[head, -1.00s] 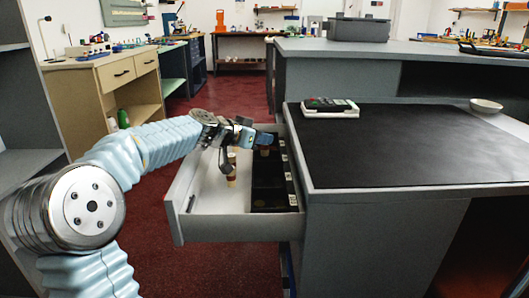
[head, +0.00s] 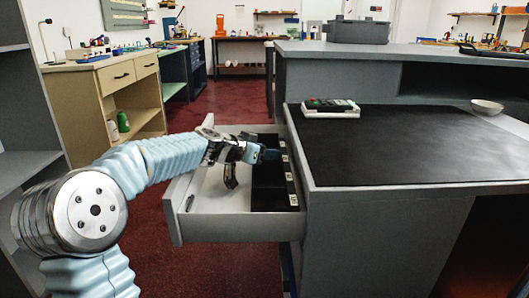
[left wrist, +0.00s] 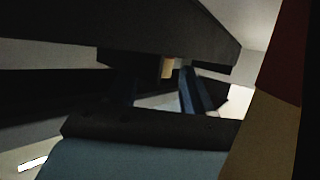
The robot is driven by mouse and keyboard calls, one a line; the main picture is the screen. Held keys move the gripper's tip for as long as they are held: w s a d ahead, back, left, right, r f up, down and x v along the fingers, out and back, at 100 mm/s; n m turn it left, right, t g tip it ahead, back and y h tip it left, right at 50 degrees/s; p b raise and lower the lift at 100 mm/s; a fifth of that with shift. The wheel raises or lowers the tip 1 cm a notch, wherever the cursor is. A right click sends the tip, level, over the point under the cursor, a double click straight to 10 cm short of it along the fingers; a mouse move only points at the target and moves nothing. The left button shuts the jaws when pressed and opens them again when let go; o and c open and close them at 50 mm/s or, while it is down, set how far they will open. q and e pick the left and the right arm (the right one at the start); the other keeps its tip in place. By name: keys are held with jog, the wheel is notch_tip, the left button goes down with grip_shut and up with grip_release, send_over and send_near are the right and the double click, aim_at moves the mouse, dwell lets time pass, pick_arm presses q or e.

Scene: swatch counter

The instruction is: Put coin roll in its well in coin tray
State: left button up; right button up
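My left gripper (head: 268,155) is low over the open drawer, its fingertips pointing right, over the black coin tray (head: 268,198). In the left wrist view its blue fingers (left wrist: 160,92) stand apart. A small tan upright thing (left wrist: 167,67), perhaps a coin roll, shows beyond the gap between them. A large tan and dark red shape (left wrist: 268,110), perhaps another coin roll close to the camera, fills the right side there. In the head view no coin roll can be made out; the gripper covers where rolls stood. My right gripper is out of view.
A card terminal (head: 331,107) and a white bowl (head: 486,106) stand on the counter.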

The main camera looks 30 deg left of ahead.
pick_arm(q)
jog(key=shift+r, duration=0.2)
jog(key=shift+s+a, duration=0.1)
jog(key=shift+s, duration=0.3)
jog(key=b+v, duration=0.1)
jog(key=v, duration=0.5)
jog(key=shift+s+a+r, duration=0.1)
jog(key=shift+s+r, duration=0.05)
jog(key=shift+s, duration=0.15)
